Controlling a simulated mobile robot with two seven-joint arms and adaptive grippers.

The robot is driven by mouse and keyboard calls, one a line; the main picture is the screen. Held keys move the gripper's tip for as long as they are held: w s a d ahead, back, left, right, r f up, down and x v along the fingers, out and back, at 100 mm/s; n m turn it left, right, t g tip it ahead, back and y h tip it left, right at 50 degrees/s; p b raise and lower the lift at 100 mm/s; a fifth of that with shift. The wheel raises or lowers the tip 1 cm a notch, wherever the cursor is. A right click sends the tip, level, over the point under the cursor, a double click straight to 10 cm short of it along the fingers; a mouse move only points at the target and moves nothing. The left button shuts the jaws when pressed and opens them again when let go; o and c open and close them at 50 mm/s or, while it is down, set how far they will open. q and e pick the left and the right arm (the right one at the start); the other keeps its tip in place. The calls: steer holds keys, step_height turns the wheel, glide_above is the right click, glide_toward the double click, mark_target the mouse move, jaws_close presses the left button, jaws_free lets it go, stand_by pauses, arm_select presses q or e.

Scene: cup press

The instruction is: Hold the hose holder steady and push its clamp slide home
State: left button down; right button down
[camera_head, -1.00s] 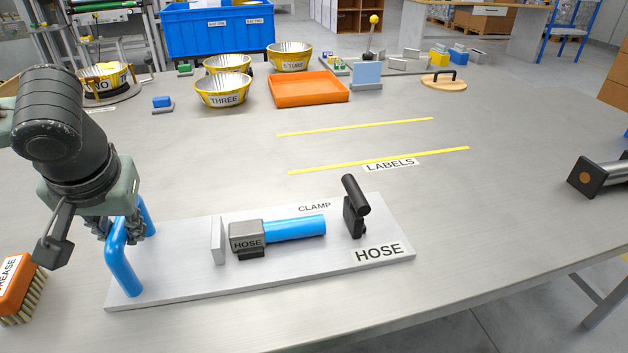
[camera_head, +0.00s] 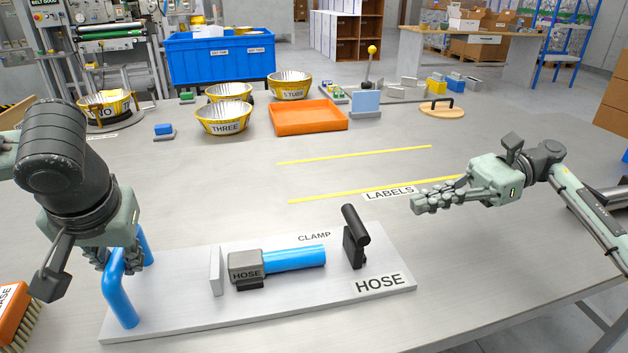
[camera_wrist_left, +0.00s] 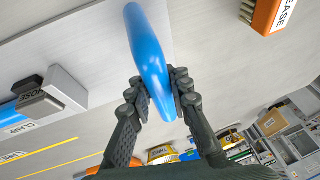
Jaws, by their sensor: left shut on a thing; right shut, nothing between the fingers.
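The hose holder is a pale grey base plate (camera_head: 190,318) marked HOSE and CLAMP near the front of the table. A blue arched handle (camera_head: 122,305) stands at its left end. My left gripper (camera_head: 118,262) is shut on this handle; the left wrist view shows both fingers (camera_wrist_left: 160,98) against the blue bar (camera_wrist_left: 146,45). A grey block marked HOSE (camera_head: 245,265) with a blue rod (camera_head: 296,258) lies mid-plate, apart from a thin upright stop (camera_head: 216,271) on its left. A black clamp post with a slanted grip (camera_head: 355,240) stands to the right. My right gripper (camera_head: 418,202) is shut and empty above the table, right of the plate.
A brush marked GREASE (camera_head: 14,312) lies left of the plate. Yellow-banded bowls (camera_head: 224,118) and an orange tray (camera_head: 308,118) stand further back. The LABELS strip (camera_head: 388,193) lies behind the plate. The table between plate and tray is mostly clear.

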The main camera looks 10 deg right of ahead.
mark_target(356, 219)
steer(key=a, duration=0.2)
steer(key=a+f, duration=0.1)
steer(key=a, duration=0.5)
steer(key=shift+w+f, duration=0.1)
steer(key=shift+f, duration=0.2)
arm_select(q)
steer(key=shift+r, duration=0.1)
arm_select(e)
steer(key=shift+a, duration=0.1)
steer(key=a, duration=0.6)
arm_select(q)
steer(key=shift+d, duration=0.15)
arm_select(e)
steer(key=shift+a, duration=0.15)
steer(key=d+r, duration=0.2)
steer(key=d, duration=1.2)
steer(key=shift+r, duration=0.4)
steer(key=shift+d, duration=0.1)
